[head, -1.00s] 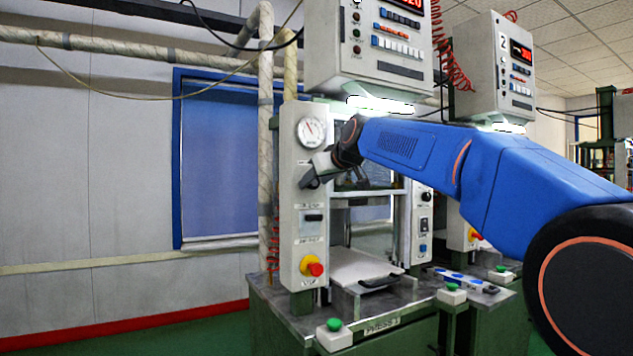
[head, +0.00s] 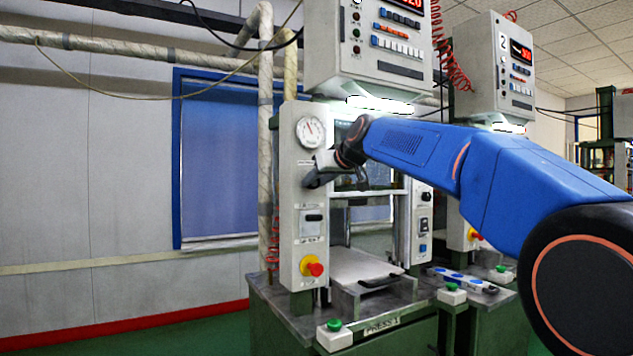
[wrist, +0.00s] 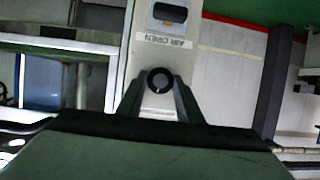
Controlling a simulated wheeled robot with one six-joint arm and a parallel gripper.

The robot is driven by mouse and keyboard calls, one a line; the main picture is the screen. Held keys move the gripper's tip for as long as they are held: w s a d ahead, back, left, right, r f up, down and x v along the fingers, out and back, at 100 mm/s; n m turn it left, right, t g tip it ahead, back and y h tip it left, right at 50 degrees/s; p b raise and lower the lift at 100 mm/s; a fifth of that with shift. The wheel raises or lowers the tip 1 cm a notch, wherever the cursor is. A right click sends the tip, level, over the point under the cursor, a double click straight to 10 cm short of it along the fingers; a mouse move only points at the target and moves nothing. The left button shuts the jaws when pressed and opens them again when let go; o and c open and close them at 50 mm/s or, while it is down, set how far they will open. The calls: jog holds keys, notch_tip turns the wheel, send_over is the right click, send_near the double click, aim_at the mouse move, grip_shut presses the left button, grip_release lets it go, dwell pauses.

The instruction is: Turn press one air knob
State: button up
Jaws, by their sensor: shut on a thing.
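The air knob (wrist: 160,80) is a round black knob with a pale line on its face, on the light grey panel of press one. In the wrist view it sits between the two fingertips of my gripper (wrist: 161,88), which is shut on it. In the head view my gripper (head: 315,176) is against the panel (head: 291,215) below the round gauge (head: 311,132), and it hides the knob.
Below the knob are a dark rocker switch (head: 313,217) and a red stop button on a yellow base (head: 312,267). The press control box (head: 350,60) hangs above. A white plate (head: 355,264) lies in the press opening. A second press stands to the right.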

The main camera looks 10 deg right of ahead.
jog(key=shift+d+m+y, duration=0.15)
jog(key=shift+m+y, duration=0.75)
jog(key=shift+m, duration=0.5)
jog(key=o, duration=1)
jog(key=shift+o, duration=0.2)
jog(key=shift+s, duration=0.1)
jog(key=v, duration=1.7)
jog(key=shift+d+r, duration=0.15)
jog(key=shift+d, duration=0.05)
